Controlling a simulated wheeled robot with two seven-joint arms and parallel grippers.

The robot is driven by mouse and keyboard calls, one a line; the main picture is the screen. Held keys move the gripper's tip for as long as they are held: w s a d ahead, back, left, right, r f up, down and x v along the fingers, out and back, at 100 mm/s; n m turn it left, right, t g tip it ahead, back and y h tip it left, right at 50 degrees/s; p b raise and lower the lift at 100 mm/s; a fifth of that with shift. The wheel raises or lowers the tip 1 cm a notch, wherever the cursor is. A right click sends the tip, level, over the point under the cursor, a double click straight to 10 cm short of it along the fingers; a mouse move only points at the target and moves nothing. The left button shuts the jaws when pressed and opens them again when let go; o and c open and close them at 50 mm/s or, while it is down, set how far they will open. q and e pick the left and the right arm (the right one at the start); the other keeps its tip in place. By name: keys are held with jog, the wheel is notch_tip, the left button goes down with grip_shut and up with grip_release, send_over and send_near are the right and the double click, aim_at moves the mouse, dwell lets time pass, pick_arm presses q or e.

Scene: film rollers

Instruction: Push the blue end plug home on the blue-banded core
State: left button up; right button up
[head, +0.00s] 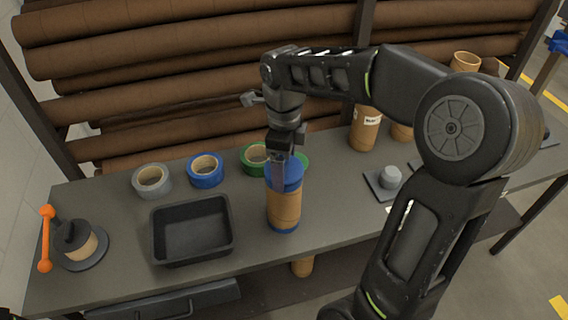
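The blue-banded core (284,208) is a brown cardboard tube standing upright near the front of the grey bench, with a blue band (285,227) around its foot. The blue end plug (292,176) is at its top. From this angle I cannot tell whether there is a gap between plug and core. My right gripper (279,182) points down at the plug, with one dark finger lying across its near left side. The other finger is hidden, so whether the gripper is shut on the plug is unclear. My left gripper is out of view.
A black tray (193,259) stands left of the core. Grey (138,181), blue (205,184) and green (247,158) tape rolls lie behind. A dispenser with an orange handle (46,238) is at far left. Brown tubes (363,135) and a grey knob (390,177) are right.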

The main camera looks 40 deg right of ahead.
jog(key=shift+f+b, duration=0.3)
jog(key=shift+f, duration=0.15)
dwell(0.8)
jog(key=o, duration=1.3)
jog(key=shift+c, duration=0.2)
jog(key=shift+r, duration=0.25)
jog(key=shift+r+p, duration=2.6)
jog(key=shift+r, duration=0.75)
